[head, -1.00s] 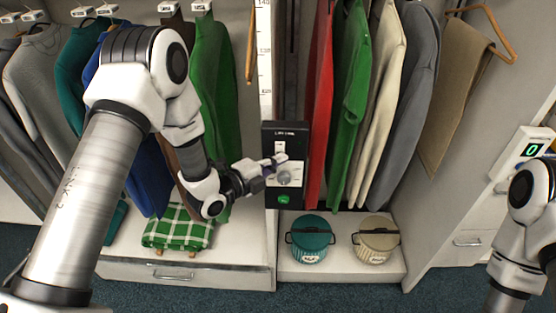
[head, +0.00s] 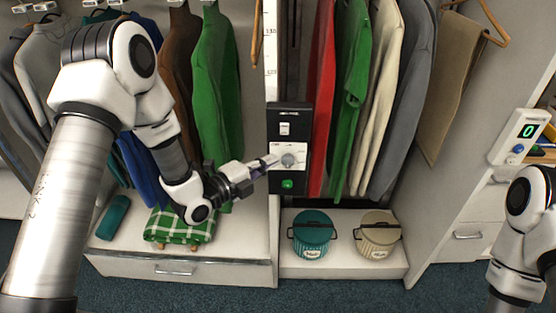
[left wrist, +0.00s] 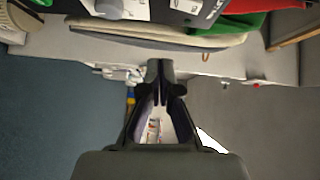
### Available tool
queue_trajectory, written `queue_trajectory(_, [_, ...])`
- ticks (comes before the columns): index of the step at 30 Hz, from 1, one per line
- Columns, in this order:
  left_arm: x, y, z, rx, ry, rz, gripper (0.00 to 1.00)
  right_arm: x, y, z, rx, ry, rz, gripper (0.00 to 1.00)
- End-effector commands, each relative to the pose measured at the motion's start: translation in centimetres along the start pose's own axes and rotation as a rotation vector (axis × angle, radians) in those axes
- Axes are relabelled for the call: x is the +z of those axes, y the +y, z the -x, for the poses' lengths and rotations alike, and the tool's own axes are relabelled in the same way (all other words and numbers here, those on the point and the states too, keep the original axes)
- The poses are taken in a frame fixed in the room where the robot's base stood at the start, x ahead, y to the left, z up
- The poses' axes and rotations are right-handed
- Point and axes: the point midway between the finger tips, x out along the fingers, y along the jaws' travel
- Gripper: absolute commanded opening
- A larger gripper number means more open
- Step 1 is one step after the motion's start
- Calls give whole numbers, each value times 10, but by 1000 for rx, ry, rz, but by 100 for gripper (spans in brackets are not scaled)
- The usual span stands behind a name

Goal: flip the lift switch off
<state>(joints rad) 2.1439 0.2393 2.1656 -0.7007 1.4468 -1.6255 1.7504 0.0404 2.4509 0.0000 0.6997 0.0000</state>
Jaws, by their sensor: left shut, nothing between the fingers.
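A black control panel (head: 303,143) is fixed upright on the wardrobe divider in the head view. It has a small white switch (head: 285,129) near the top, a round grey knob (head: 288,160) on a pale plate in the middle and a lit green button (head: 287,183) below. The switch's position is too small to tell. My left gripper (head: 273,160) is shut and empty, its tips just left of the knob and below the switch; contact cannot be told. Its shut fingers also show in the left wrist view (left wrist: 160,82). My right gripper is out of view.
Clothes hang on both sides of the panel, including a green garment (head: 217,90) and a red one (head: 320,100). Below are a teal basket (head: 312,236), a beige basket (head: 377,235) and a folded green checked cloth (head: 180,224). A display unit (head: 520,137) is at the right.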

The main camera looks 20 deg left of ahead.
Motion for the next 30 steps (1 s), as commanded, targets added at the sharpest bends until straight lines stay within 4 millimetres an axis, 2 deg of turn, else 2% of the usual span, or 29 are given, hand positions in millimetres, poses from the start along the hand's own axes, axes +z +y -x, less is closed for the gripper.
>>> queue_trajectory(1, [1,6,11,-2,-4,6,0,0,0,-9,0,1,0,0])
queue_trajectory(3, [2,9,26,-1,-5,7,0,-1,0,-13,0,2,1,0])
queue_trajectory(9, [1,11,52,-2,-1,3,0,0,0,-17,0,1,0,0])
queue_trajectory(25, [0,12,56,1,0,1,0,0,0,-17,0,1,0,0])
queue_trajectory(28, [-5,30,58,38,10,12,0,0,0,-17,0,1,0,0])
queue_trajectory(30, [-21,61,60,107,42,21,0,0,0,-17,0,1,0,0])
